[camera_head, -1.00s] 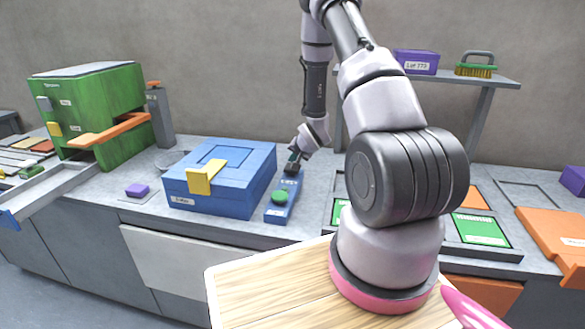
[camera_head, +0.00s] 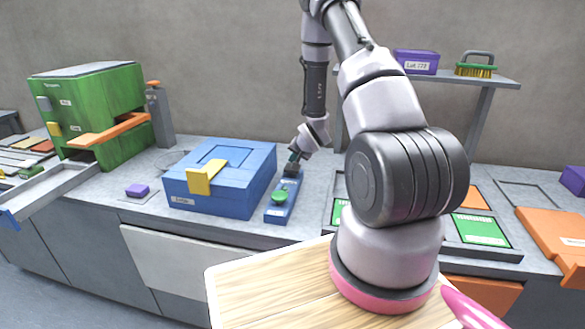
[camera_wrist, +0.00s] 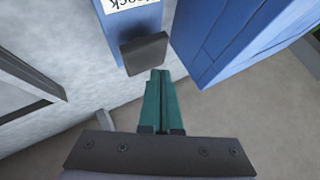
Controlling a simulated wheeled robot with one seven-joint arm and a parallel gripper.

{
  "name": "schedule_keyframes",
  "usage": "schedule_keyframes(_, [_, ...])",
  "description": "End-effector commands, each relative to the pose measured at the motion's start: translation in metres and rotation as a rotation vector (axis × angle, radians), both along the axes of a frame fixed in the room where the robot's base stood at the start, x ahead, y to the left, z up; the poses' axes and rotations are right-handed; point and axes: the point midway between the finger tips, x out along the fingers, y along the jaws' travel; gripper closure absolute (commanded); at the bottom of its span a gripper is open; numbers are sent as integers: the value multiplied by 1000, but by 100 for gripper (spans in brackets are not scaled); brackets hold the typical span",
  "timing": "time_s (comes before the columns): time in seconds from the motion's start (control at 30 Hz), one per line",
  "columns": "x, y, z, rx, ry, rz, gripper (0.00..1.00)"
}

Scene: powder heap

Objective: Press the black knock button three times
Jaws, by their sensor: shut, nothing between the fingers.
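The black knock button (camera_wrist: 146,52) is a dark block on the end of a narrow blue panel with an upside-down white "Knock" label in the wrist view. In the head view the button (camera_head: 291,173) sits at the back end of the blue panel (camera_head: 272,213). My gripper (camera_wrist: 160,72) has teal fingers pressed together and empty. In the head view my gripper (camera_head: 293,160) points down right over the button. The fingertips overlap the button's near edge in the wrist view; I cannot tell whether they touch it.
A green knob (camera_head: 280,197) is on the same panel, in front of the black button. A blue box (camera_head: 225,195) with a yellow latch (camera_head: 203,178) stands close on the left. Trays with green cards (camera_head: 480,230) lie to the right. A shelf (camera_head: 470,76) stands behind.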

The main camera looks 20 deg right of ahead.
Motion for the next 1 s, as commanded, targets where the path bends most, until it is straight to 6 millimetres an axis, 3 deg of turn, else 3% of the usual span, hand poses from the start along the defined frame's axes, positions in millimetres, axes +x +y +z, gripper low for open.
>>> schedule_keyframes(1.0, [0,0,-8,0,-1,1,100])
